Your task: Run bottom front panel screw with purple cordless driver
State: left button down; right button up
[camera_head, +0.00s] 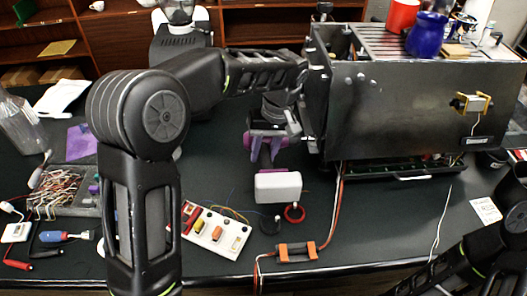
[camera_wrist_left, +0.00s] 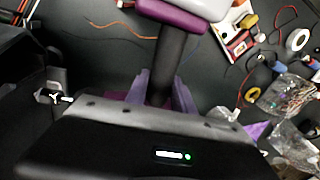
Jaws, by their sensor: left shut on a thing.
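The purple cordless driver shows in the head view by its white battery base (camera_head: 278,187), hanging below my left gripper (camera_head: 266,150). In the left wrist view its dark handle (camera_wrist_left: 171,62) stands between the two pale purple fingers of my left gripper (camera_wrist_left: 163,88), which is shut on it. The purple foot (camera_wrist_left: 170,20) of the driver is beyond. The brewer (camera_head: 420,110) is a dark metal box on the right, with its front panel (camera_head: 318,95) facing left beside my gripper. The bottom screw and its contact with the bit cannot be made out. My right gripper is out of view.
A red cup (camera_head: 402,15) and blue container (camera_head: 426,35) stand on the brewer. Red and black cables (camera_head: 336,215) hang down in front. A white connector board (camera_head: 216,232), an orange-ended tool (camera_head: 296,252) and a wire tray (camera_head: 75,205) lie on the black bench.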

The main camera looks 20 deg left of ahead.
pick_arm(q)
jog(key=shift+r, duration=0.15)
jog(key=shift+s+a+b, duration=0.15)
jog(key=shift+s+a, duration=0.15)
jog(key=shift+a, duration=0.35)
jog(key=shift+s+a+b, duration=0.1)
jog(key=shift+s+a, duration=0.25)
jog(key=shift+a, duration=0.35)
jog(key=shift+s+a+b, duration=0.15)
jog(key=shift+s+a, duration=0.15)
jog(key=shift+a, duration=0.35)
